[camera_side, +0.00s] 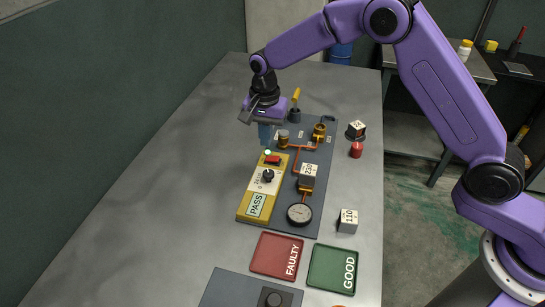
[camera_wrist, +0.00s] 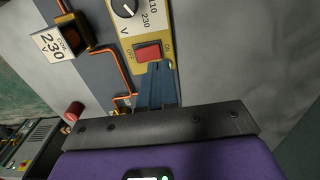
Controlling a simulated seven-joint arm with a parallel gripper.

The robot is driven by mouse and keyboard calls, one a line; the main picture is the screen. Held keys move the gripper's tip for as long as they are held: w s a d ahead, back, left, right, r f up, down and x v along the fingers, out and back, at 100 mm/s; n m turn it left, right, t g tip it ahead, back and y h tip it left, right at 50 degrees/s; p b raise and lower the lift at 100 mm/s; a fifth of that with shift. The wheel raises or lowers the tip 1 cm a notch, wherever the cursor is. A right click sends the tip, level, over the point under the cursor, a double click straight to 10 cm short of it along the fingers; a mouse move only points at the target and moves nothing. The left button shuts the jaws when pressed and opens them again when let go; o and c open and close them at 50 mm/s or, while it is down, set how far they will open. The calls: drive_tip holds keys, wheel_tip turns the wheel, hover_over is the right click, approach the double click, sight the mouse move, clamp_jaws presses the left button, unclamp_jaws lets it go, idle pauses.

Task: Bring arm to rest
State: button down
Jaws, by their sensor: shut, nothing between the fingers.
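My gripper (camera_side: 265,133) is shut and empty, pointing down above the far end of the yellow tester panel (camera_side: 243,208). In the wrist view my gripper's blue fingers (camera_wrist: 156,85) are together, close to the red rocker switch (camera_wrist: 149,52); I cannot tell whether they touch it. The red switch also shows in the side view (camera_side: 272,159), with a small lit green light (camera_side: 267,152) beyond it. The black selector knob (camera_side: 268,175) sits nearer, and the panel's display (camera_side: 256,205) reads PASS. My purple arm reaches in from the right.
The grey board holds copper piping, a 230 block (camera_side: 308,172) and a round gauge (camera_side: 299,214). A 110 block (camera_side: 347,221), a red cap (camera_side: 356,150) and a 24 block (camera_side: 356,130) stand right. FAULTY (camera_side: 270,257) and GOOD (camera_side: 327,275) trays lie in front. The table's left is clear.

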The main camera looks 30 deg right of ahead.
drive_tip(key=shift+r, duration=0.75)
drive_tip(key=shift+s+r, duration=0.15)
drive_tip(key=s+d+r+n, duration=0.2)
drive_tip(key=s+r+n, duration=0.25)
drive_tip(key=s, duration=0.35)
drive_tip(key=s+d+r+n, duration=0.2)
drive_tip(key=s+r+n, duration=0.1)
drive_tip(key=s+n, duration=0.4)
drive_tip(key=s+d+n, duration=0.5)
drive_tip(key=s+d, duration=0.2)
drive_tip(key=s, duration=0.4)
drive_tip(key=s+d+r+n, duration=0.1)
drive_tip(key=s+d+n, duration=0.4)
drive_tip(key=s, duration=0.6)
drive_tip(key=shift+s+d, duration=0.3)
drive_tip(key=shift+d, duration=0.85)
drive_tip(key=shift+r, duration=0.1)
